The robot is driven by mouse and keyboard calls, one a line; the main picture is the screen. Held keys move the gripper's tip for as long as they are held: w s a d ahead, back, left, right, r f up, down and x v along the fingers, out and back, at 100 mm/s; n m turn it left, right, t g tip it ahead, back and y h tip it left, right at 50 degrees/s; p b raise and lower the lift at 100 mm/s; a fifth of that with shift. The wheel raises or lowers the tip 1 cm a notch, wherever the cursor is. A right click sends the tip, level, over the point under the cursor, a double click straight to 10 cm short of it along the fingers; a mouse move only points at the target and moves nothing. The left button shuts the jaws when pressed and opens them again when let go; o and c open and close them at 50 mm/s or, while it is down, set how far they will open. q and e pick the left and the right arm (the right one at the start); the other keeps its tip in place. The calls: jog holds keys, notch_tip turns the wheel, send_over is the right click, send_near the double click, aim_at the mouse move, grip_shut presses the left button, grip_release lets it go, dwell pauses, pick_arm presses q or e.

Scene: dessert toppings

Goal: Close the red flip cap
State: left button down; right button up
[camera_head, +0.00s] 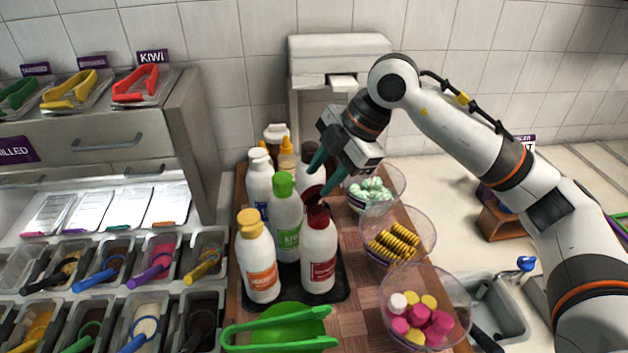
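A white bottle (319,262) with a dark red label stands at the front right of a group of bottles on a black tray (337,284). Its red flip cap (317,220) is on top, and a dark red part rises behind it that looks like the raised lid. My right gripper (325,178) is above and behind this cap, with its teal fingers apart and nothing seen between them. The fingertips partly overlap the cap area, so I cannot tell whether they touch it. My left gripper is not in view.
A green-capped kiwi bottle (287,222) and an orange-capped bottle (258,262) stand close on the left. Clear cups with sweets, one with yellow rings (394,243), line the right side. Green tongs (280,330) lie in front on a green bowl.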

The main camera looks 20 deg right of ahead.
aim_at(316, 185)
jog(key=x, duration=0.2)
jog(key=shift+w+a+f, duration=0.15)
jog(key=shift+w+f, duration=0.05)
jog(key=shift+f, duration=0.15)
jog(key=shift+a+f+p, duration=0.3)
jog(key=shift+f, duration=0.2)
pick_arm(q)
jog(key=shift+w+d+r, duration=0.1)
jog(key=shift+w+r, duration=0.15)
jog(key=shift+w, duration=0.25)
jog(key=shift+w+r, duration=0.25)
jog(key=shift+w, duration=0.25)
